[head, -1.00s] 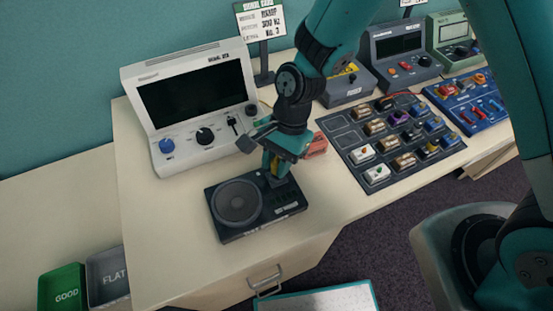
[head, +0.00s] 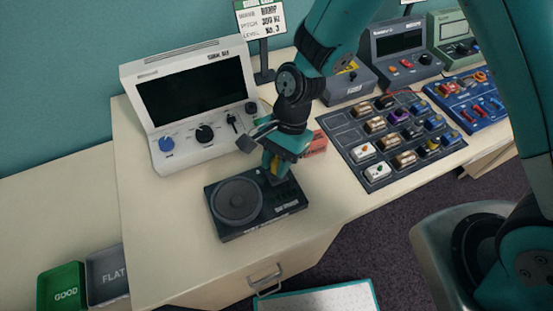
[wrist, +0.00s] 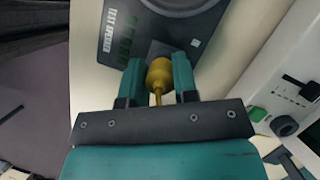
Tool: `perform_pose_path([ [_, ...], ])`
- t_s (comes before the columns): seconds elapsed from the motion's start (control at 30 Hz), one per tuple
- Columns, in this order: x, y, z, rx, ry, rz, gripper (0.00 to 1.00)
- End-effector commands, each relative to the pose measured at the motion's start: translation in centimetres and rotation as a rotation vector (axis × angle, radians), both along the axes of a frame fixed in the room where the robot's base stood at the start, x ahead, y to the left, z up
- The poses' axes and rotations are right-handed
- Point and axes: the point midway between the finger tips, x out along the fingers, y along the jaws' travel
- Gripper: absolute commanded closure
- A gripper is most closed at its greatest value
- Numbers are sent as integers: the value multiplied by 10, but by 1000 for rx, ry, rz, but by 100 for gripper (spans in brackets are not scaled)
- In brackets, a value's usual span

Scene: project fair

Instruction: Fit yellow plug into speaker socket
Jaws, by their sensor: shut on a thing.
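The yellow plug (wrist: 159,77) is held between the two teal fingers of my gripper (wrist: 158,82), with a thin yellow cable end trailing back toward the palm. The black test speaker (head: 238,203) lies on the white desk, with a round cone on its left part. In the wrist view the speaker (wrist: 122,32) is just beyond the fingertips. A dark grey socket block (wrist: 160,48) on its edge is directly ahead of the plug. The plug's front end meets or overlaps this block; I cannot tell whether it is inside. In the head view my gripper (head: 273,170) points down at the speaker's upper right part.
A white signal unit with a dark screen (head: 193,95) stands behind the speaker. A red block (head: 317,144) lies right of my gripper. A dark tray of several modules (head: 390,135) is farther right. Green and grey bins (head: 62,287) are at lower left. Desk left of the speaker is clear.

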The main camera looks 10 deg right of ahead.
Motion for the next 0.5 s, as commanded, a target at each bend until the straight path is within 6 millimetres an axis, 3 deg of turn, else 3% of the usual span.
perform_pose_path([
  [0.5, 0, 0, -7, 0, 0, 0, 96],
])
